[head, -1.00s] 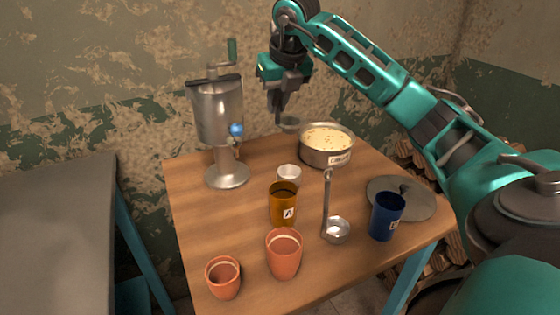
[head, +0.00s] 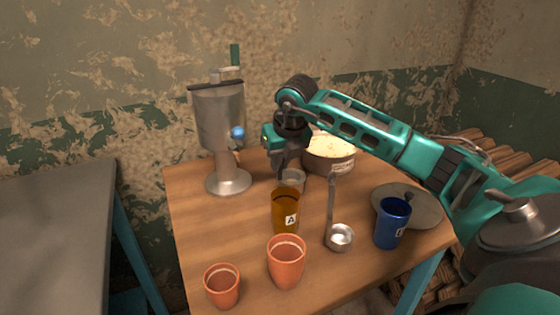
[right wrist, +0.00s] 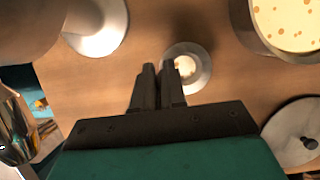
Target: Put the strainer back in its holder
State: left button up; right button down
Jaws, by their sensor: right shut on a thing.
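My right gripper (head: 282,176) is low over the table, shut on the small metal strainer (head: 294,180). In the right wrist view, the gripper (right wrist: 158,68) has its fingers close together at the near left edge of the round strainer (right wrist: 202,72). The small metal holder cup was seen standing at this spot on the table; the strainer now covers it almost entirely. I cannot tell whether the strainer rests in it or hovers just above it. My left gripper is not in view.
The amber cup A (head: 285,214) stands just in front. The milk pot (head: 330,160) is behind to the right, the metal separator (head: 222,130) to the left. A ladle (head: 340,237), blue cup (head: 391,225), lid (head: 420,208) and two clay cups (head: 286,262) stand nearer.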

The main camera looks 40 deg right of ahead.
jog(key=shift+f, duration=0.1)
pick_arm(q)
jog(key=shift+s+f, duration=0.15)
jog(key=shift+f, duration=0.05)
pick_arm(e)
jog(key=c, duration=1.2)
grip_release()
jog(key=shift+s+r, duration=0.1)
jog(key=shift+r, duration=0.45)
pick_arm(q)
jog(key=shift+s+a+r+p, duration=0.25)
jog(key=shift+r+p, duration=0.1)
jog(key=shift+p, duration=0.5)
pick_arm(e)
jog(key=v, duration=1.1)
jog(key=shift+r, duration=0.1)
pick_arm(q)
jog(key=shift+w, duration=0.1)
pick_arm(e)
jog(key=shift+a, duration=0.1)
